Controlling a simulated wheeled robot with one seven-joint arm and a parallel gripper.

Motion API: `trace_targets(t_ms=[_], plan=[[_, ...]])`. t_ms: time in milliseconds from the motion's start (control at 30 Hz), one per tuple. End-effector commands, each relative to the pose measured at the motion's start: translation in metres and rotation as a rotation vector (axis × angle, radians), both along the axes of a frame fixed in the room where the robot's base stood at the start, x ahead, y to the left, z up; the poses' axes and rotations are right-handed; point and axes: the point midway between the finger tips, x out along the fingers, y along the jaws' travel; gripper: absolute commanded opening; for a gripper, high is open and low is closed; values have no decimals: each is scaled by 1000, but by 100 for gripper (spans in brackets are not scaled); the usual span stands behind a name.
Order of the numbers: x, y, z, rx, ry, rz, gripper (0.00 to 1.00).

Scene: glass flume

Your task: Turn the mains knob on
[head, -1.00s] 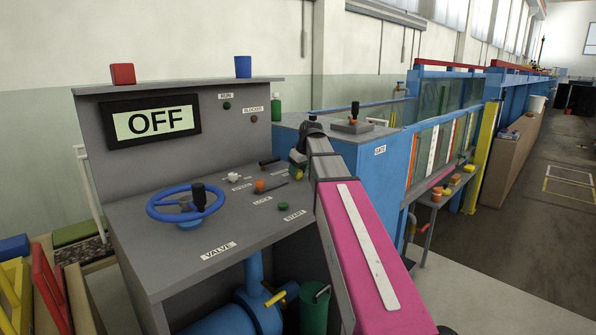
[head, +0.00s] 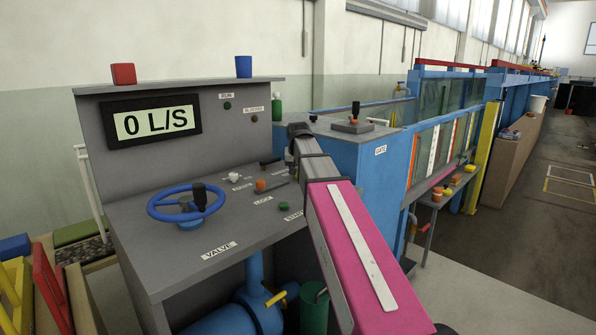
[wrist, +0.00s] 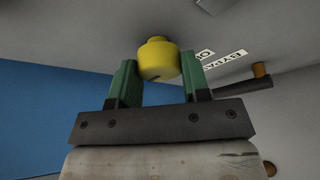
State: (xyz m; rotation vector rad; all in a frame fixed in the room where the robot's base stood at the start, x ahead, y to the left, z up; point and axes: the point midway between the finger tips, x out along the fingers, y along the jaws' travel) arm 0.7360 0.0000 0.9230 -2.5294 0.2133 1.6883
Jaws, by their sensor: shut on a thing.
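In the wrist view, my gripper (wrist: 158,75) has its two green fingers on either side of a yellow knob (wrist: 158,58) on the grey panel, and is shut on it. A dark mark shows on the knob's near edge. A partly hidden label beginning with "O" sits beside it. In the head view, my arm hides the knob and the fingers. The display (head: 153,122) on the console reads "0 L/S".
The console top (head: 150,210) holds a blue valve wheel (head: 165,212), a white knob (head: 233,177), an orange knob (head: 260,185) and a green button (head: 284,206). In the wrist view, a dark lever (wrist: 240,87) lies close to the right finger. A blue tank (head: 375,185) stands behind my arm.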

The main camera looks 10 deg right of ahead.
Motion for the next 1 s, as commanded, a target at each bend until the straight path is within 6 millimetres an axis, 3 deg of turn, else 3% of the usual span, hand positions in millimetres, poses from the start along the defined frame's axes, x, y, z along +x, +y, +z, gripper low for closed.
trace_targets(t_ms=[600,633,700,1000], plan=[[0,0,0,1,1,-45,19],[0,0,0,1,1,-45,46],[0,0,0,1,1,-45,69],[0,0,1,0,1,-44,69]])
